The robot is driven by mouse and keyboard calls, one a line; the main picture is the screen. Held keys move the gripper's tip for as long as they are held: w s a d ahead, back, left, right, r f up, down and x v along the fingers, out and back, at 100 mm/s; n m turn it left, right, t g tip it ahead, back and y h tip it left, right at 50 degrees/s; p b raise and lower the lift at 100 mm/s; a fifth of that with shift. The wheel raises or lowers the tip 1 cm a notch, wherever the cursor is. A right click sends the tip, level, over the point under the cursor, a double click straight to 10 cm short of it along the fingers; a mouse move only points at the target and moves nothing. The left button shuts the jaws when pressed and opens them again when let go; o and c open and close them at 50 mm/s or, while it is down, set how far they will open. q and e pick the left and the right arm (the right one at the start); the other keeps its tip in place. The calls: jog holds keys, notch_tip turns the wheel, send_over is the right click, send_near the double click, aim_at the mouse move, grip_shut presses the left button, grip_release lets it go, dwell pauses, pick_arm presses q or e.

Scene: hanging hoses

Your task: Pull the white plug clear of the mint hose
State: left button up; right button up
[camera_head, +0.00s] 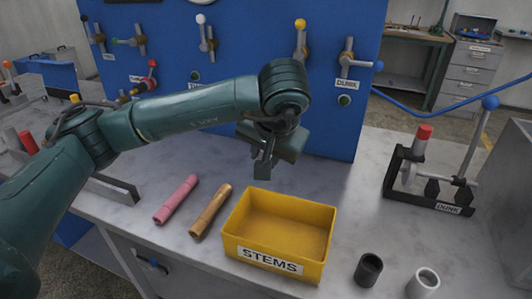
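I see no mint hose in the head view, and nothing that I can clearly tell is a white plug. A short white hollow cylinder (424,284) stands on the bench at the lower right, apart from any hose. My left arm comes in from the left, and its gripper (264,170) points down above the bench, behind the yellow bin. Its fingers look close together, but they are small and dark, so I cannot tell whether they are shut or hold anything. My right gripper is not in view.
A yellow bin (233,246) labelled STEMS stands empty at the front. Left of it lie a pink tube (176,199) and a brown tube (211,210). A black cup (368,270) and a lever stand (455,209) labelled DUNK are right. A blue valve panel (240,50) rises behind.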

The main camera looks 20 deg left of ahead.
pick_arm(q)
jog(key=s+r+p, duration=0.1)
jog(key=s+r, duration=0.1)
jog(key=shift+s+r, duration=0.35)
